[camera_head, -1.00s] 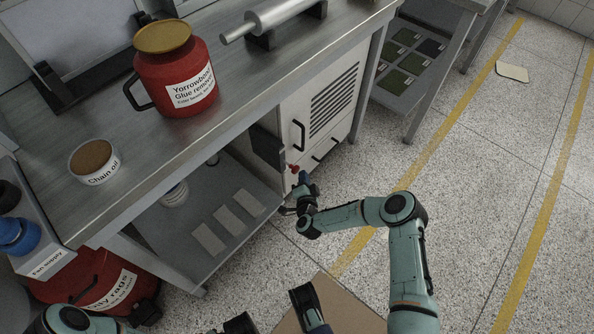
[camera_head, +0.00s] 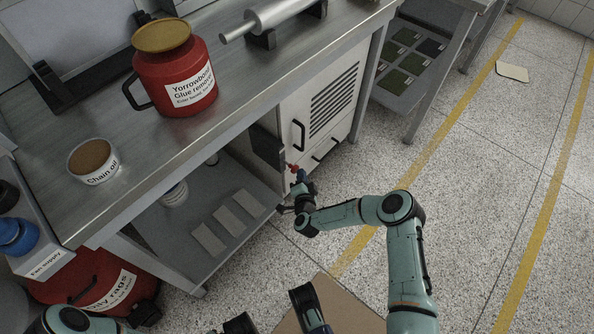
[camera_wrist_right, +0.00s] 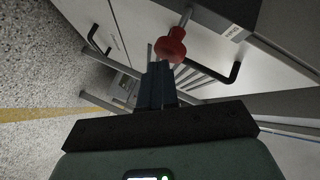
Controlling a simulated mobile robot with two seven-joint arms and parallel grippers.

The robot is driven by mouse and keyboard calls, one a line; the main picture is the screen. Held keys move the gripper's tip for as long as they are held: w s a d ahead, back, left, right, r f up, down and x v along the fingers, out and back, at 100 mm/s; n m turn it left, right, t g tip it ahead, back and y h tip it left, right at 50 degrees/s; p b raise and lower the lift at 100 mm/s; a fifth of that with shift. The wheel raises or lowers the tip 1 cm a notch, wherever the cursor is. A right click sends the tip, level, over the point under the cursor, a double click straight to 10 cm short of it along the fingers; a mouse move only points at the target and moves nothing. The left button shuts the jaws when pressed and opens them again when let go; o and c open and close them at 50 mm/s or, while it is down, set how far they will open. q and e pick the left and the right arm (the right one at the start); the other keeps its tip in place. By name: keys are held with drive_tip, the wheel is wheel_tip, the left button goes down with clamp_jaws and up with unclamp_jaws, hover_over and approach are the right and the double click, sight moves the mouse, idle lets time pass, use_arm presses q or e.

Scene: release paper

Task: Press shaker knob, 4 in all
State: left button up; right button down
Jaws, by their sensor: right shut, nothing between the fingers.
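The shaker knob is a small red knob. In the right wrist view the red knob (camera_wrist_right: 171,45) sits on a short metal rod, just beyond my fingertips. My right gripper (camera_head: 301,178) is shut and empty, close in front of the knob. In the wrist view its blue fingers (camera_wrist_right: 158,70) point at the knob's lower edge; I cannot tell whether they touch it.
The cabinet (camera_head: 325,105) has black handles and a vent. A lower shelf (camera_head: 190,248) with pale plates lies to its left. A red canister (camera_head: 178,75) and a chain oil tub (camera_head: 93,160) stand on the bench (camera_head: 150,150).

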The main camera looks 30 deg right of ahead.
drive_tip(key=shift+w+a+b, duration=0.3)
drive_tip(key=shift+w, duration=0.3)
drive_tip(key=shift+w+a+b, duration=0.25)
drive_tip(key=shift+w+b, duration=0.05)
drive_tip(key=shift+w, duration=0.25)
idle(0.9)
drive_tip(key=shift+s, duration=0.1)
drive_tip(key=shift+s+d+p, duration=0.4)
drive_tip(key=shift+s+p, duration=0.3)
drive_tip(key=shift+s, duration=0.15)
drive_tip(key=shift+s+d+p, duration=0.35)
drive_tip(key=shift+s+p, duration=0.35)
drive_tip(key=shift+s, duration=0.15)
drive_tip(key=s+p, duration=0.1)
drive_tip(key=s+d, duration=0.1)
drive_tip(key=s, duration=0.1)
drive_tip(key=s+d+p, duration=0.1)
drive_tip(key=shift+s+p, duration=0.3)
drive_tip(key=shift+s, duration=0.05)
